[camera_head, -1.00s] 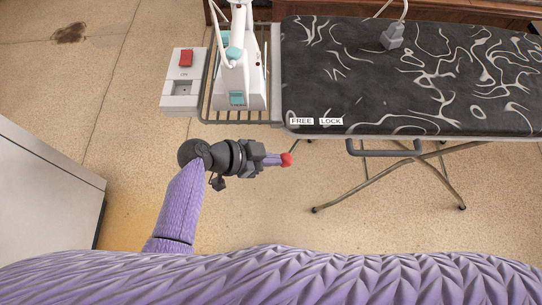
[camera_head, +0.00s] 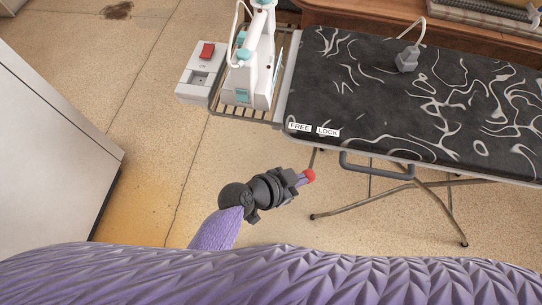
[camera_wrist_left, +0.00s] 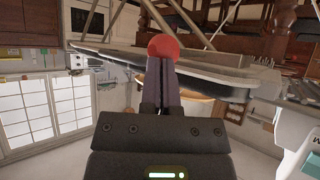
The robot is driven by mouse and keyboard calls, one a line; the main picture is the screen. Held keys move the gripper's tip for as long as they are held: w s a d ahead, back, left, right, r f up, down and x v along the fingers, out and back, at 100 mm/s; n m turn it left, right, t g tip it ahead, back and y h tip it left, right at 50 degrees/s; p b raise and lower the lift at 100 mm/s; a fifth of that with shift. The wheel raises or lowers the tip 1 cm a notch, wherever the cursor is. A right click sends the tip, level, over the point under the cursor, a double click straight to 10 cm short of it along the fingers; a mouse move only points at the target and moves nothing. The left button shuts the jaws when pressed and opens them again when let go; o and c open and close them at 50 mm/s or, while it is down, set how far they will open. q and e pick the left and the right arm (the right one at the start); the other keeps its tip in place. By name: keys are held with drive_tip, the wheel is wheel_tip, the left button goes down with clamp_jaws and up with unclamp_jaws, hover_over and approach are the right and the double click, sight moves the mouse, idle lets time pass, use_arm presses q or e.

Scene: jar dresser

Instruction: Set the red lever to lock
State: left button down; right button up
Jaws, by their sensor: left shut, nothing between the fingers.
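The red lever's round knob (camera_head: 309,175) is below the ironing board's front edge, near the labels. The FREE label (camera_head: 299,127) and the LOCK label (camera_head: 328,132) sit side by side on the board's front left corner. The knob lies below them, roughly between the two. My left gripper (camera_head: 302,179) is shut, with its fingertips at the knob and nothing between them. In the left wrist view the knob (camera_wrist_left: 163,46) shows just beyond the closed fingertips (camera_wrist_left: 161,64); whether they touch is unclear. The lever's shaft is hidden. My right gripper is out of view.
The ironing board (camera_head: 400,90) has a dark patterned cover, with a grey plug (camera_head: 407,60) on it. A white and teal iron (camera_head: 248,75) stands on the rack at its left, beside a box with a red switch (camera_head: 206,50). A white cabinet (camera_head: 50,140) is at left.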

use_arm(q)
drive_tip(key=shift+w+a, duration=0.7)
drive_tip(key=shift+a, duration=0.05)
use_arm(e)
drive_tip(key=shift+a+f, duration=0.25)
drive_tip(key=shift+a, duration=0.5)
